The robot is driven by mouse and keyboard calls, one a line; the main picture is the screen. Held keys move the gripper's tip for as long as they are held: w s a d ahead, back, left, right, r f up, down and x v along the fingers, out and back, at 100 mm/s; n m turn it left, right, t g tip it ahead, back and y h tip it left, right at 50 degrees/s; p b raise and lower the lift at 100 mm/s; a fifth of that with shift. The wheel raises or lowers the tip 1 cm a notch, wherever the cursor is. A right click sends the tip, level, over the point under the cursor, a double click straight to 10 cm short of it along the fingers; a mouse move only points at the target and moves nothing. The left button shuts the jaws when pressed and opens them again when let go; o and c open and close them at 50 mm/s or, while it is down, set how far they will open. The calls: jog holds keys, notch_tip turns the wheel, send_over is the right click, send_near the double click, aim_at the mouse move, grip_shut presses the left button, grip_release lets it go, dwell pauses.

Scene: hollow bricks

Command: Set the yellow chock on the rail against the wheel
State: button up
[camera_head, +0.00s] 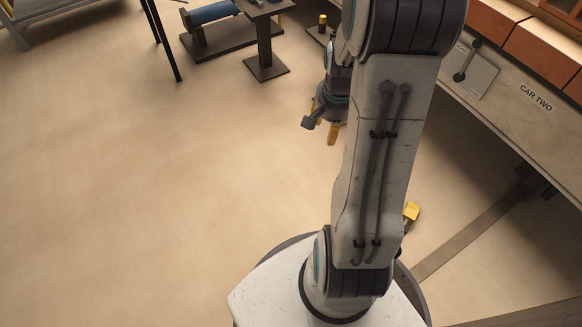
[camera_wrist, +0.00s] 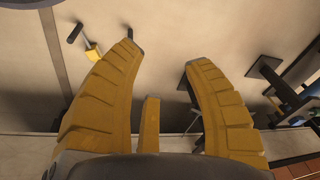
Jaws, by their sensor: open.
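A small yellow block (camera_head: 411,212), which looks like the chock, shows beside my arm near my base, partly hidden by the arm. A brown strip (camera_head: 470,235), which looks like the rail, runs along the floor at the right. A dark part (camera_head: 535,182) at its far end, under the car, may be the wheel; its shape is unclear. My gripper (camera_head: 326,121) hangs beyond the arm, well apart from the yellow block. In the wrist view my gripper (camera_wrist: 160,52) has its yellow fingers spread with nothing between them. A yellow piece (camera_wrist: 93,53) with a dark handle shows past the left finger.
A car side (camera_head: 510,85) labelled CAR TWO, with orange bricks (camera_head: 545,45) on it, runs along the right. A lever panel (camera_head: 470,68) is on its side. A dark stand (camera_head: 265,50) and a blue roller (camera_head: 212,13) are at the back. The left floor is clear.

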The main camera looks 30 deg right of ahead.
jog(key=s+a+r+n, duration=0.5)
jog(key=s+a+n, duration=0.1)
jog(key=a, duration=0.3)
jog(key=s+a+r+n+y, duration=0.1)
jog(key=s+a+r+n, duration=0.4)
jog(key=a, duration=0.4)
jog(key=shift+s+r+n, duration=0.25)
jog(key=shift+s+n, duration=0.35)
jog(key=shift+a, duration=0.1)
